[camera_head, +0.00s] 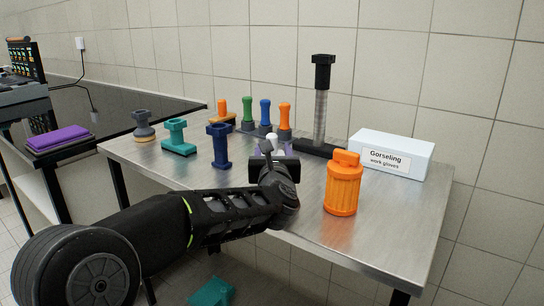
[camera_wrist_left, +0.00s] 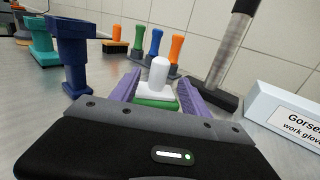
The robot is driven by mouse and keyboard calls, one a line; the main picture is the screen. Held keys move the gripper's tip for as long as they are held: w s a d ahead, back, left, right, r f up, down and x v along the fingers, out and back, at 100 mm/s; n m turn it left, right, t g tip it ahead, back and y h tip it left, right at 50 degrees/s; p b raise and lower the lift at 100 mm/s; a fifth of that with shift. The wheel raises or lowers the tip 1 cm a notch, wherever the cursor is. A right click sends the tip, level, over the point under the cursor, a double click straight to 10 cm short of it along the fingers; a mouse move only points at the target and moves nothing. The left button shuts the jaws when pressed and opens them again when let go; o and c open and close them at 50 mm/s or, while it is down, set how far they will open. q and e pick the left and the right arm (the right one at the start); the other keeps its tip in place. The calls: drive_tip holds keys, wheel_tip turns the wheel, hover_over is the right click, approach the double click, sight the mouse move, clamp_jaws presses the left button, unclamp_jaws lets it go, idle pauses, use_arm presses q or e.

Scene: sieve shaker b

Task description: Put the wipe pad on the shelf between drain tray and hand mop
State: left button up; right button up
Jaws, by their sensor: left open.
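A small tool with a white knob handle and a green base (camera_wrist_left: 159,75), perhaps the wipe pad, stands on the steel table in the left wrist view. In the head view only its white top (camera_head: 273,138) shows above my left gripper (camera_head: 270,150). The left gripper is open, and its purple fingers (camera_wrist_left: 162,90) lie on both sides of the tool. Contact with the fingers cannot be told. My right gripper is not in view. I cannot tell for sure which things are the drain tray, the hand mop or the shelf.
Teal (camera_head: 177,138), dark blue (camera_head: 220,146) and grey (camera_head: 144,126) tools stand left on the steel table (camera_head: 400,225). Several coloured-handled brushes (camera_head: 265,115), a column stand (camera_head: 321,100), a glove box (camera_head: 392,155) and an orange canister (camera_head: 343,185) surround the gripper. A teal thing (camera_head: 211,291) lies below.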

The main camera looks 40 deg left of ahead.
use_arm(q)
drive_tip(key=x, duration=0.5)
drive_tip(key=shift+a+p, duration=0.2)
drive_tip(key=shift+p, duration=0.1)
drive_tip(key=shift+r, duration=0.1)
drive_tip(key=shift+c, duration=0.2)
clamp_jaws()
idle(0.4)
